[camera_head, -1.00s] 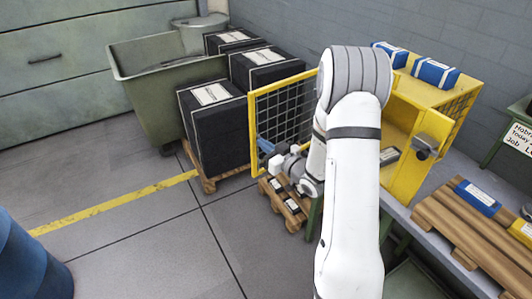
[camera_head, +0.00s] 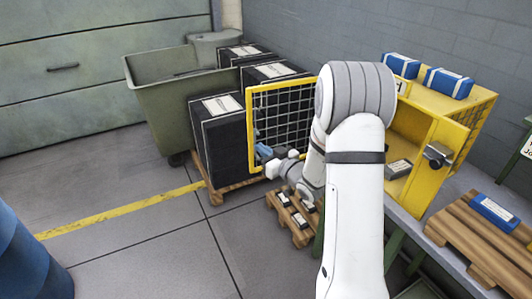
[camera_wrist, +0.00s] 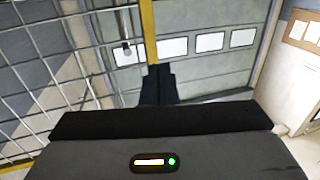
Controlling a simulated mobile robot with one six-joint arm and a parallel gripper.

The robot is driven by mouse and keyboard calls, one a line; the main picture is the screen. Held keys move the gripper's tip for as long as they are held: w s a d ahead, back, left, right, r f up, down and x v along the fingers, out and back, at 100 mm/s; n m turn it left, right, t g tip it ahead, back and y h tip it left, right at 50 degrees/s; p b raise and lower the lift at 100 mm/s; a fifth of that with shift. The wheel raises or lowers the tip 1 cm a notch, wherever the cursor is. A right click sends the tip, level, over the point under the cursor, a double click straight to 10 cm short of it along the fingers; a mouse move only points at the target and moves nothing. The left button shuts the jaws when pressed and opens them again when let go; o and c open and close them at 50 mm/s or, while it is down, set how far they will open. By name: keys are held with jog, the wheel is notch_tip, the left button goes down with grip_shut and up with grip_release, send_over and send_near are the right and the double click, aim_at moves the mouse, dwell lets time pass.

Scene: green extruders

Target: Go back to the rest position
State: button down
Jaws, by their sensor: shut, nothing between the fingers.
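My white arm stands in the middle of the head view, bent over at the top. My gripper (camera_head: 262,158) is at the yellow-framed mesh door (camera_head: 249,125), left of my arm. In the wrist view the dark fingers (camera_wrist: 159,84) are together with nothing between them. They overlap the yellow edge of the mesh door (camera_wrist: 148,30) in the picture; I cannot tell whether they touch it. The door stands open from the yellow cage (camera_head: 421,205), which holds a small dark-grey item (camera_head: 399,168).
Blue packs (camera_head: 447,82) lie on the cage. Black boxes (camera_head: 222,150) on a pallet and a green bin (camera_head: 160,110) stand behind the door. A small pallet (camera_head: 292,220) lies below my gripper. A wooden pallet (camera_head: 470,240) is on the right bench.

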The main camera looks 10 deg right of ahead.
jog(key=s+d+r+m+g+h, duration=0.25)
jog(key=s+h, duration=0.25)
jog(key=s, duration=0.3)
jog(key=s+d+r+m+g+h, duration=0.1)
jog(key=s+d+g+h, duration=0.25)
jog(key=s, duration=0.45)
jog(key=s+a+r+g, duration=0.1)
jog(key=s+a+g, duration=0.1)
jog(key=s, duration=0.4)
jog(key=s+a+m+g, duration=0.1)
jog(key=s+a+g, duration=0.1)
jog(key=s, duration=0.4)
jog(key=s+a+r+g+p, duration=0.1)
jog(key=s+a+g, duration=0.2)
jog(key=s, duration=0.3)
jog(key=shift+r+m+g+y, duration=0.3)
jog(key=shift+r+m+y, duration=0.05)
jog(key=shift+a, duration=0.1)
